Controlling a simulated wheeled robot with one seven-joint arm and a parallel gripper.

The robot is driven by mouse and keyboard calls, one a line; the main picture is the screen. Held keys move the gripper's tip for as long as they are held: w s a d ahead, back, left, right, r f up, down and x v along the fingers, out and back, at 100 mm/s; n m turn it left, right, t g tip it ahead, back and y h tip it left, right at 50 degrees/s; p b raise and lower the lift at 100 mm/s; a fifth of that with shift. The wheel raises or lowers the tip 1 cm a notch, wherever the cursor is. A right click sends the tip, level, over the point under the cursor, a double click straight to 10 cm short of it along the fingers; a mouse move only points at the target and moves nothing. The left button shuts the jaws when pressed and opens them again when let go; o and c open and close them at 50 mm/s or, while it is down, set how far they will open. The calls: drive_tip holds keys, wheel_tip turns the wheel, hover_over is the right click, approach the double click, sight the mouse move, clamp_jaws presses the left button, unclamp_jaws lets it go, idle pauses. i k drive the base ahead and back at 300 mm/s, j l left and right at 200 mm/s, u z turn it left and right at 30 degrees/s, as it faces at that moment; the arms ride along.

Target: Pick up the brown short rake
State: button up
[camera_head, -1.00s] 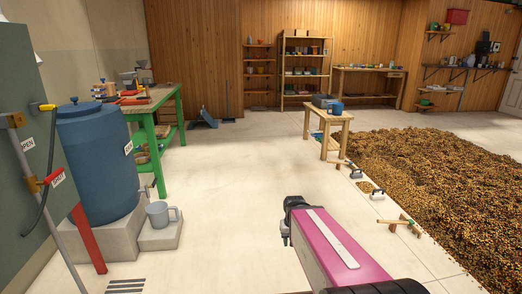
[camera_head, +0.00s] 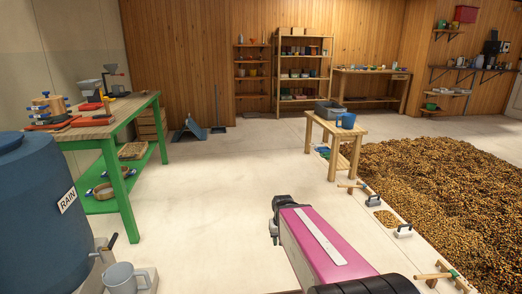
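Short wooden tools lie on the floor along the left edge of the bean bed. One light-brown wooden tool (camera_head: 434,276) with a crosspiece and a green part lies near the bottom right. Another small brown wooden tool (camera_head: 350,187) lies farther back, by the small table. Which of them is the brown short rake is too small to tell. My gripper (camera_head: 274,229) is the dark end of my pink arm, low in the centre, to the left of these tools and apart from them. Its fingers are mostly hidden, so its opening does not show.
The bean bed (camera_head: 450,190) covers the floor at right. A wooden table (camera_head: 350,131), a green workbench (camera_head: 126,200) and a blue rain barrel (camera_head: 35,220) stand around. The middle floor is clear.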

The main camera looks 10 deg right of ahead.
sight(363, 187)
drive_tip(key=i+j, duration=0.1)
drive_tip(key=i, duration=1.65)
drive_tip(key=i+j+z, duration=0.1)
drive_tip(key=i+z, duration=0.35)
drive_tip(key=i, duration=0.15)
drive_tip(key=i+j+z, duration=0.3)
drive_tip(key=i+z, duration=0.15)
drive_tip(key=i+j+z, duration=0.9)
drive_tip(key=j, duration=0.3)
drive_tip(key=i+l, duration=0.05)
